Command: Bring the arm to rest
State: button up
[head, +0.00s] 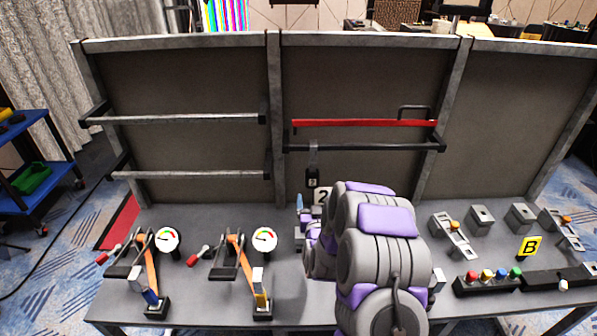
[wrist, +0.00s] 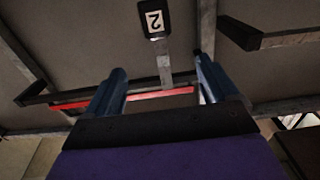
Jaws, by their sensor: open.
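My arm, grey with purple pads, rises over the middle of the workbench (head: 240,205) in the head view and hides part of it. My gripper shows in the wrist view (wrist: 160,80) with two blue fingers spread apart and nothing between them. In the head view the gripper is mostly hidden by the arm; a small blue part shows at the arm's left edge. Beyond the fingers in the wrist view is a tag marked 2 (wrist: 153,20), seen upside down, on a grey strip.
The upright back panel (head: 180,85) carries grey rails (head: 190,118) and a red bar (head: 365,123). Gauges (head: 167,241), levers and valves stand at the left. Coloured buttons (head: 487,275), a yellow B sign (head: 530,246) and small grey fixtures stand at the right. A blue cart (head: 35,170) is far left.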

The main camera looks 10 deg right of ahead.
jog(key=s+a+r+n+g+y, duration=0.2)
jog(key=s+a+r+g+y, duration=0.25)
jog(key=s+a+g, duration=0.5)
jog(key=s+d+r+g, duration=0.1)
jog(key=s+r+g, duration=0.2)
jog(key=s, duration=1)
jog(key=s+r+g, duration=0.2)
jog(key=s+g, duration=0.1)
jog(key=s, duration=1.1)
jog(key=s+d+r+g+h, duration=0.1)
jog(key=s+r+g, duration=0.2)
jog(key=s, duration=1.1)
jog(key=shift+s+d+r+g, duration=0.15)
jog(key=shift+d+r+g, duration=0.2)
jog(key=shift+g, duration=0.1)
